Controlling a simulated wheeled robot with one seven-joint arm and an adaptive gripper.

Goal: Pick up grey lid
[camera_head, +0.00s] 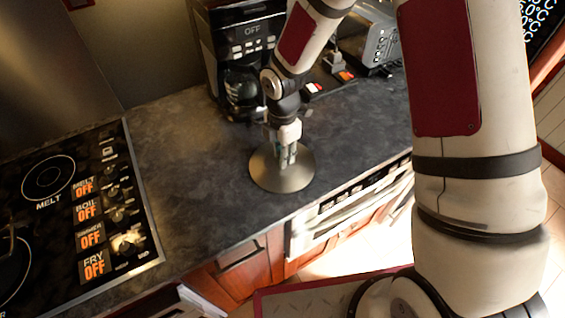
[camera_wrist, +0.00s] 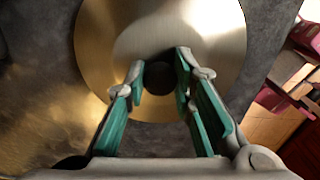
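The grey lid (camera_head: 265,178) is a round, shiny metal disc lying flat on the dark countertop near its front edge. It also fills the upper middle of the wrist view (camera_wrist: 205,100), with a dark round knob (camera_wrist: 160,76) at its centre. My gripper (camera_head: 286,160) points down over the middle of the lid. In the wrist view my gripper's green-padded fingers (camera_wrist: 160,80) are spread, one on each side of the knob. Narrow gaps seem to show between the fingertips and the knob. In the head view the fingers hide the knob.
A cooktop (camera_head: 135,215) with labelled knobs lies to the left. A black coffee maker (camera_head: 240,50) stands behind my gripper, and a toaster (camera_head: 370,45) stands at the back right. The counter left of the lid is clear.

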